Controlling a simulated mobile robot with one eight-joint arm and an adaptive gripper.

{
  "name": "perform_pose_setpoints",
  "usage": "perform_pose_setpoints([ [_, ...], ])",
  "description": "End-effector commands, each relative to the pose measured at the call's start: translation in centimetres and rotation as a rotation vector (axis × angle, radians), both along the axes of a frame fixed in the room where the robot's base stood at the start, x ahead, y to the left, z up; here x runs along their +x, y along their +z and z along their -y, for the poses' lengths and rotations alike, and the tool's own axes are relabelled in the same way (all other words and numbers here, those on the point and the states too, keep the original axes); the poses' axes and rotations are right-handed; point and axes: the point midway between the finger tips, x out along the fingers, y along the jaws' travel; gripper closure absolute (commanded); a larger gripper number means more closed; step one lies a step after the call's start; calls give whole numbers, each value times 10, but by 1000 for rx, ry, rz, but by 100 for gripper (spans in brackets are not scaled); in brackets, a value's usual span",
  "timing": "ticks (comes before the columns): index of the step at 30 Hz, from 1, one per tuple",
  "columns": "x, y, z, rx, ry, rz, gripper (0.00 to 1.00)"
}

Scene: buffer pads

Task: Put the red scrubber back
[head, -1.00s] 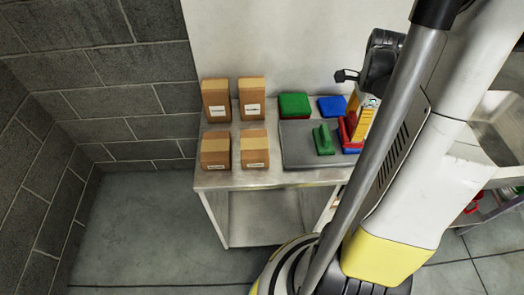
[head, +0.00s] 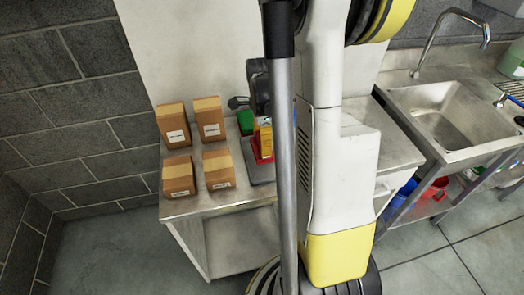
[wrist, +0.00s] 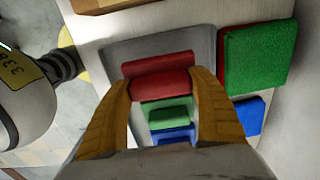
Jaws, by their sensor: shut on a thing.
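My gripper (wrist: 162,82) has its two orange fingers closed on either side of the red scrubber (wrist: 158,86). In the head view, my gripper (head: 263,135) and the red scrubber (head: 257,150) are at the left end of the grey tray (head: 258,173), nearest the boxes. I cannot tell whether the scrubber touches the tray. In the wrist view, the tray (wrist: 115,50) also has a green scrubber (wrist: 165,113) and a blue scrubber (wrist: 172,134) beside the red one, in a row. My arm hides much of the tray in the head view.
A green pad (wrist: 258,55) lies over a red one beside the tray, with a blue pad (wrist: 240,115) near it. Several cardboard boxes (head: 178,176) stand left on the metal table (head: 200,207). A sink (head: 440,110) is at the right; a wall stands behind.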

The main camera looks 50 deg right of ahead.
Motion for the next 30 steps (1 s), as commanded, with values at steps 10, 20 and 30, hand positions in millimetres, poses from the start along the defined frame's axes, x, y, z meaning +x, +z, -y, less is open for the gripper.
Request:
perform_pose_setpoints([
  [10, -1, -35, 0, 0, 0, 0, 69],
  [20, -1, -38, 0, 0, 0, 0, 12],
  [30, -1, -37, 1, 0, 0, 0, 6],
])
